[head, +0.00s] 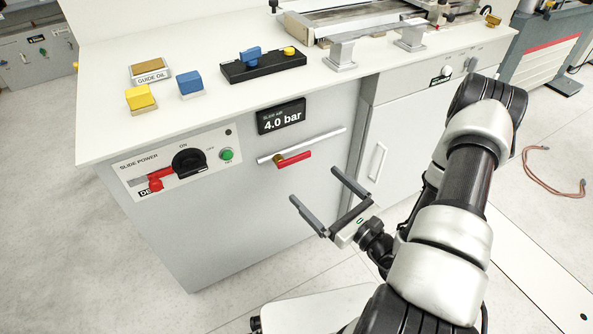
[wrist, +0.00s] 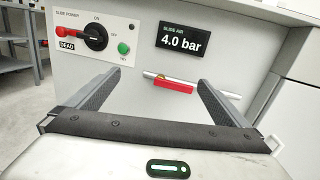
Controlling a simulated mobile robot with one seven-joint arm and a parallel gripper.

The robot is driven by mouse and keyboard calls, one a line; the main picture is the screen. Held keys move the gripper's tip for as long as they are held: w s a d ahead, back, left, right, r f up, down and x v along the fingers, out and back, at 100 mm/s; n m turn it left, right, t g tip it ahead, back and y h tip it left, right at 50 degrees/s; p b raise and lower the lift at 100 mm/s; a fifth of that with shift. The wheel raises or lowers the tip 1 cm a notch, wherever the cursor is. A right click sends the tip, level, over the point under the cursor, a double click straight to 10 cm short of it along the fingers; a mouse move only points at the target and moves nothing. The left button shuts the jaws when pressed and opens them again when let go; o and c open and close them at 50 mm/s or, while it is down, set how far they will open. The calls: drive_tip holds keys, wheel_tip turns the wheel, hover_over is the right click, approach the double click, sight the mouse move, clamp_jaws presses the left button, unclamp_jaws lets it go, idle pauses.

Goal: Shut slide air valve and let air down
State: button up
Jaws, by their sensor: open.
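The slide air valve is a red lever (head: 294,160) on a brass body, lying along a silver pipe (head: 325,141) on the cabinet front. The red lever also shows in the wrist view (wrist: 173,86), roughly in line with the pipe. Above it a black display (head: 282,116) headed slide air reads 4.0 bar; it is also clear in the wrist view (wrist: 184,40). My gripper (head: 318,193) is open and empty, in front of the cabinet, below and right of the lever. In the wrist view the lever shows between the two fingers (wrist: 155,88), beyond them.
Left of the valve is a slide power panel (head: 180,160) with a black rotary switch, a red handle and a green button. Yellow and blue blocks (head: 190,84) stand on the white top. A door handle (head: 377,162) sticks out at right. Floor in front is clear.

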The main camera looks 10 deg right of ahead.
wheel_tip(320, 180, down, 5)
drive_tip(key=d+m+h, duration=0.2)
drive_tip(key=d+h, duration=0.1)
drive_tip(key=b, duration=0.3)
approach(296, 159)
drive_tip(key=shift+m+t, duration=0.3)
drive_tip(key=shift+t, duration=0.1)
drive_tip(key=x, duration=0.8)
drive_tip(key=shift+w+a+f, duration=0.15)
drive_tip(key=shift+w+a, duration=0.05)
drive_tip(key=shift+a, duration=0.1)
drive_tip(key=shift+c, duration=0.3)
drive_tip(key=c, duration=1.2)
drive_tip(key=shift+d, duration=0.1)
